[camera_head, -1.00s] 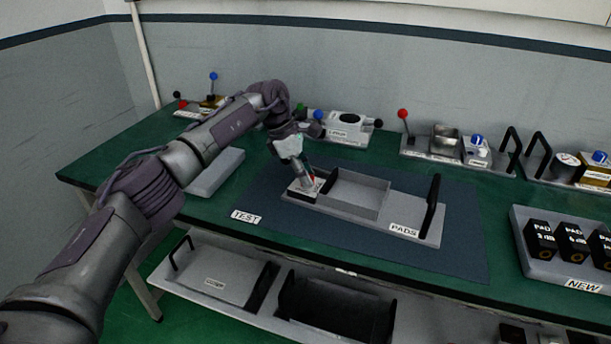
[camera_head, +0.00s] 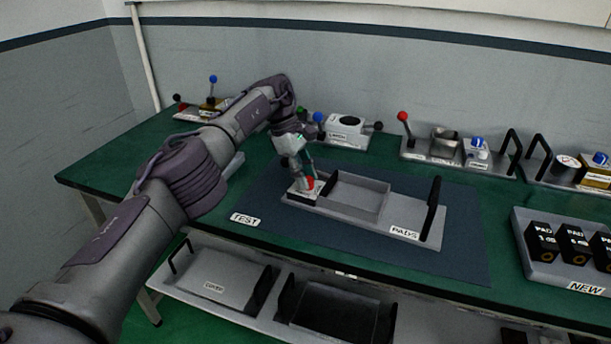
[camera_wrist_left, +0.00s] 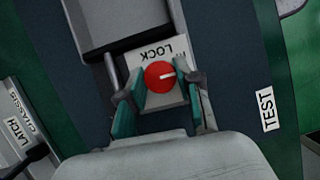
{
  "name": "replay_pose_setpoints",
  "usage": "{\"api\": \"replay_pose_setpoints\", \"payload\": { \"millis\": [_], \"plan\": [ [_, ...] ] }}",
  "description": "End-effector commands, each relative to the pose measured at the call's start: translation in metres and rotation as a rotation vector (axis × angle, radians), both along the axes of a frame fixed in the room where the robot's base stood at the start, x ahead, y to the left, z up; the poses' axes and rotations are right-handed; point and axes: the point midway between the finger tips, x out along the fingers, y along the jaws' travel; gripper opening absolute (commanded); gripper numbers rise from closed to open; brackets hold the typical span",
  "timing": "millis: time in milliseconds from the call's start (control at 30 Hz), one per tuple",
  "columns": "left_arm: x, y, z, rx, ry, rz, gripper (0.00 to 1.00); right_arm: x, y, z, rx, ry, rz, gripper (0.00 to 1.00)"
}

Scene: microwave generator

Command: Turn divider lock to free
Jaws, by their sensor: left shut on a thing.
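The divider lock is a round red knob (camera_head: 309,184) on a small block at the left end of the grey PADS tray (camera_head: 372,222). In the left wrist view the red knob (camera_wrist_left: 158,76) carries a white pointer line aimed right in that picture. A white label (camera_wrist_left: 163,51) reading LOCK lies just above it; the rest of its text is partly hidden. My left gripper (camera_head: 303,181) reaches down onto the knob. Its two green-padded fingers (camera_wrist_left: 158,92) stand on either side and are shut on it. My right gripper is not in view.
The tray rests on a dark blue mat (camera_head: 455,255) with a TEST label (camera_head: 246,218). An upright black handle (camera_head: 433,208) stands at its right end. Several devices with levers line the back, including a LATCH unit (camera_head: 347,128). A tray of black pads (camera_head: 560,268) is at right.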

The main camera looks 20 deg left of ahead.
Motion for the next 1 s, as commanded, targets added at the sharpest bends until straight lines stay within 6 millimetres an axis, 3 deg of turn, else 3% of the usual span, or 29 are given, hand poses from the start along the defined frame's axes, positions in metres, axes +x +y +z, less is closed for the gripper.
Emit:
{"api": "replay_pose_setpoints", "payload": {
  "millis": [267, 300, 367, 767, 1000],
  "plan": [
    [-0.0003, -0.0004, -0.0001, 0.000, 0.001, -0.004, 0.00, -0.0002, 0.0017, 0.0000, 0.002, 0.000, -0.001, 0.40],
    [-0.0003, -0.0004, -0.0001, 0.000, 0.001, -0.004, 0.36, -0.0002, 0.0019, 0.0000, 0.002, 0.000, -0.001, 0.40],
    [-0.0003, -0.0004, -0.0002, 0.000, 0.001, -0.004, 0.45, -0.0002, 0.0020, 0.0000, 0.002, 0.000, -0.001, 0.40],
    [-0.0003, 0.0005, -0.0004, 0.000, 0.000, 0.008, 0.45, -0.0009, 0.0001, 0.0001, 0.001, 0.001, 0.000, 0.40],
    [-0.0012, 0.0013, -0.0005, -0.001, -0.001, 0.105, 0.45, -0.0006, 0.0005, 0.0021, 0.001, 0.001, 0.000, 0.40]
  ]
}}
